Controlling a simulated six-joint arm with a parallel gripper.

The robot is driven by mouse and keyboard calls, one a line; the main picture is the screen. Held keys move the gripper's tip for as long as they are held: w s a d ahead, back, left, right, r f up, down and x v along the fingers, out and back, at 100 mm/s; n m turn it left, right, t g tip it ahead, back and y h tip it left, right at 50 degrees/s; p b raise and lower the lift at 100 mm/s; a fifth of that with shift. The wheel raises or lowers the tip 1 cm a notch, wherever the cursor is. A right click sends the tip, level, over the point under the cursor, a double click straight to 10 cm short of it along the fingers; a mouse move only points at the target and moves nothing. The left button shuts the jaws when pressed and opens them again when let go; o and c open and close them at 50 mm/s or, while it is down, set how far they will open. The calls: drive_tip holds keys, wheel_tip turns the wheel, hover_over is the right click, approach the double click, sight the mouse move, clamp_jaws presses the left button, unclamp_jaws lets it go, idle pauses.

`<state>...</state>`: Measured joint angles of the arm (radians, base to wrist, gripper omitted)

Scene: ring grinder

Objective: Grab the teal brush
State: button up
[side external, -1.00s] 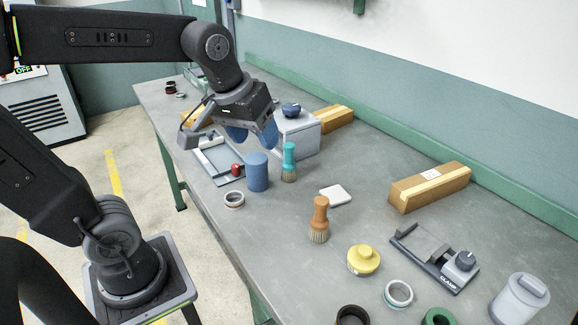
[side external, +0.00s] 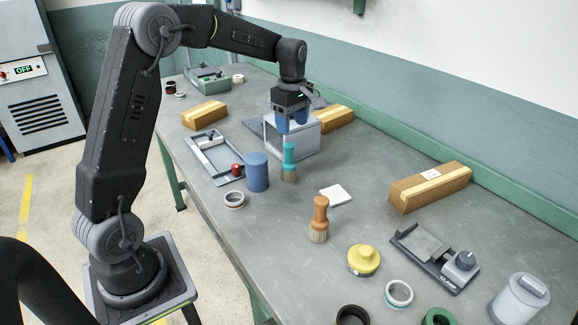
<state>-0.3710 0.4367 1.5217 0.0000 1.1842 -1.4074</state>
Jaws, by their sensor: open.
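The teal brush (side external: 289,162) stands upright on the grey workbench, teal handle up and pale bristles down. It is just right of a blue cylinder (side external: 257,172) and in front of a grey box (side external: 294,140). My gripper (side external: 291,124) points down above and slightly behind the brush in the picture, with its blue fingertips apart and nothing seen between them. The fingertips overlap the grey box in this view, so their exact depth is hard to tell. A similar brush with an orange-brown handle (side external: 320,218) stands nearer the camera.
A white pad (side external: 335,195) lies right of the teal brush. A tray with a red knob (side external: 215,158) lies to the left. Cardboard boxes (side external: 430,187) stand along the back. A yellow-topped container (side external: 363,260), clamp (side external: 436,255) and rings (side external: 398,293) are nearer the camera.

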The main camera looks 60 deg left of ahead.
sight(289, 156)
wheel_tip(289, 156, down, 5)
drive_tip(key=shift+s+f, duration=0.2)
drive_tip(key=shift+f, duration=1.15)
drive_tip(key=shift+s+f, duration=0.2)
drive_tip(key=shift+f, duration=1.15)
clamp_jaws()
